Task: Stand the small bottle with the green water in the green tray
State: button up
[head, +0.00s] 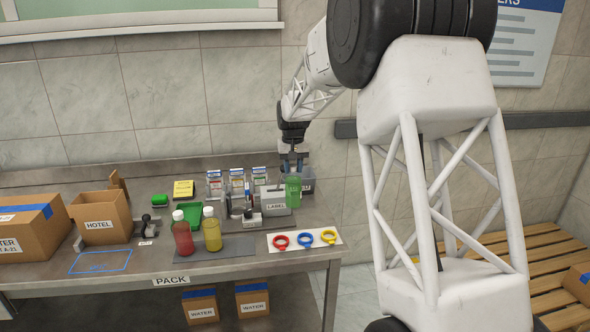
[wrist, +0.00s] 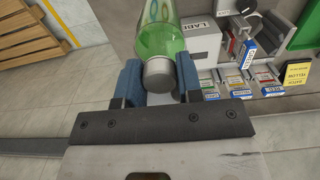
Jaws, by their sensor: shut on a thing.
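My gripper (head: 293,158) is shut on the small bottle with green water (head: 293,190), holding it from above by its grey cap. In the wrist view the cap sits between the blue fingers (wrist: 159,76) and the green bottle body (wrist: 162,35) extends away beyond them. The green tray (head: 194,210) lies on the bench to the left, partly hidden behind the red bottle (head: 182,235) and yellow bottle (head: 212,231).
The label box (head: 272,200) and a rack of small labelled packs (head: 237,183) stand between bottle and tray. Red, blue and yellow rings (head: 304,239) lie on a white card at the front right. A hotel carton (head: 101,219) stands left.

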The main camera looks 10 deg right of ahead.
jog(key=w+a+r, duration=0.2)
jog(key=w+a, duration=0.3)
jog(key=a, duration=0.4)
jog(key=w+a+r, duration=0.3)
jog(key=w+a, duration=0.2)
jog(key=a, duration=0.3)
jog(key=a+f, duration=0.3)
jog(key=a, duration=0.8)
jog(key=w+a+f, duration=0.1)
jog(key=a+f, duration=0.2)
jog(key=a, duration=0.8)
jog(key=shift+w+a+f, duration=0.25)
jog(key=shift+w+a, duration=0.05)
jog(key=shift+a, duration=0.1)
jog(key=shift+f, duration=0.15)
jog(key=shift+f, duration=2.55)
